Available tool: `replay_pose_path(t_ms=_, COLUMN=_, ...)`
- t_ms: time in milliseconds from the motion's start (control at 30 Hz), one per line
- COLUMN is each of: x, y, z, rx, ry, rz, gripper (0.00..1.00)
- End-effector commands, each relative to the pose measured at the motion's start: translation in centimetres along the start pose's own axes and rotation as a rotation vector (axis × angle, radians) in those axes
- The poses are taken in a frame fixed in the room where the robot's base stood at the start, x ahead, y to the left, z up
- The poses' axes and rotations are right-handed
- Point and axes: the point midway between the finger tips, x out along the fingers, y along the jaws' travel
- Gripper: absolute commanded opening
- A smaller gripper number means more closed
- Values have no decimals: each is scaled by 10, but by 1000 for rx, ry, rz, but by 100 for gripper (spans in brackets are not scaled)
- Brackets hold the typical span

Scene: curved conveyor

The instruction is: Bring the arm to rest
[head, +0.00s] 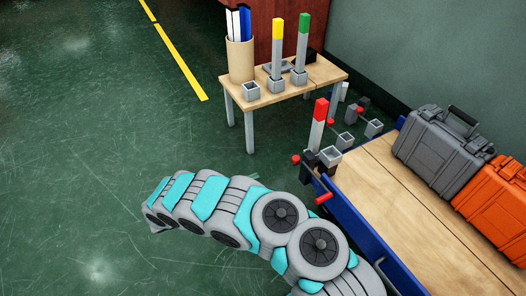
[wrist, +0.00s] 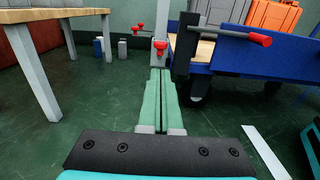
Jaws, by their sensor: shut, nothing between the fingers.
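My gripper (wrist: 160,74) shows in the wrist view with its two green fingers side by side, shut and empty. It points forward above the green floor, apart from the blue-framed conveyor and the wooden table. In the head view my grey and teal arm stretches from the bottom right toward the left over the floor.
A blue-framed conveyor (head: 354,214) carries a grey case (head: 440,150) and an orange case (head: 497,197). A stack light with a red top (head: 321,110) and red-knobbed clamps stand at its corner. A wooden table (head: 317,76) stands behind. The left floor is clear.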

Motion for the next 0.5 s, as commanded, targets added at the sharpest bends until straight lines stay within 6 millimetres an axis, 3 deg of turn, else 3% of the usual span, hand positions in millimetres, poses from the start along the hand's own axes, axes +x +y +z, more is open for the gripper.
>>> replay_pose_path(t_ms=267, x=7, y=-2, z=10, rx=12, ry=0, rz=-21, gripper=0)
replay_pose_path(t_ms=367, x=27, y=-6, z=32, rx=43, ry=3, rz=-71, gripper=0)
replay_pose_path(t_ms=500, x=69, y=-25, z=80, rx=113, ry=14, rz=-190, gripper=0)
